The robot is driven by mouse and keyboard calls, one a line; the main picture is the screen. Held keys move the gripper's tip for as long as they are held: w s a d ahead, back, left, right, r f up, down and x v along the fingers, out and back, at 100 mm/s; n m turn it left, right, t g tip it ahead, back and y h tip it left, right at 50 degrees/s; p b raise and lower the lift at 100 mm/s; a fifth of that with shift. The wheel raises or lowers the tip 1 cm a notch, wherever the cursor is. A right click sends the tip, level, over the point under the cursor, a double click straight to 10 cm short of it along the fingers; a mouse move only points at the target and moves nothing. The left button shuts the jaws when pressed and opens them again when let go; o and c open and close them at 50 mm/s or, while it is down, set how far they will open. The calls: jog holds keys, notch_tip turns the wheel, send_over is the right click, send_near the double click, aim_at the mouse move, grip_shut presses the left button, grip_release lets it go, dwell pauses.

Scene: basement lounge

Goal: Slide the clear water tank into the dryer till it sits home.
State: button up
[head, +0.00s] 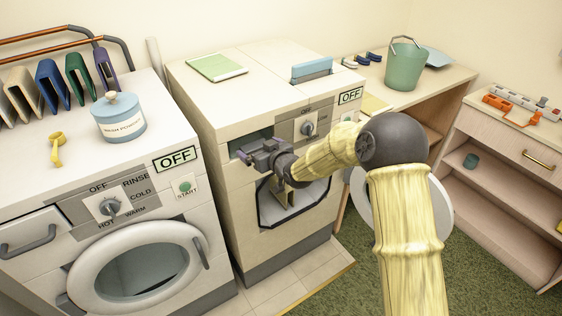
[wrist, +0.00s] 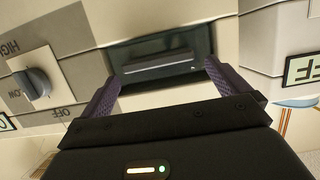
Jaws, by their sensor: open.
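The dryer (head: 225,115) stands in the middle of the head view, its round door swung open to the right. A dark rectangular tank bay (head: 264,133) is in its upper front, left of the dial. In the wrist view, what looks like the clear water tank (wrist: 160,65), a dark see-through front with a grey bar, lies within the bay. How deep it sits I cannot tell. My gripper (head: 252,152) is in front of the bay. In the wrist view, the purple fingers of my gripper (wrist: 160,76) are apart, one on either side of the bay, with nothing between them.
The dryer dial (head: 309,128) is right of the bay. The open dryer door (head: 440,207) hangs behind my arm. A washer (head: 105,190) stands close on the left, with a blue powder tub (head: 119,119) on top. A green bucket (head: 404,66) stands on the desk at right.

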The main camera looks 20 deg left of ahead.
jog(key=b+v, duration=0.2)
jog(key=v, duration=1.3)
jog(key=shift+s+d, duration=0.25)
jog(key=shift+d, duration=0.05)
jog(key=s+d+m+g+h+p, duration=0.1)
jog(key=s+d+m+h+p, duration=0.2)
jog(key=d, duration=0.7)
jog(key=s+d+m+g+h+p, duration=0.1)
jog(key=s+d+m+h+p, duration=0.1)
jog(key=d+h, duration=0.65)
jog(key=s+d+r+m+g+p, duration=0.1)
jog(key=s+d+m+g, duration=0.3)
jog(key=s+d, duration=0.8)
jog(key=shift+s+m+g+p, duration=0.4)
jog(key=shift+m+p, duration=0.1)
jog(key=shift+p, duration=0.25)
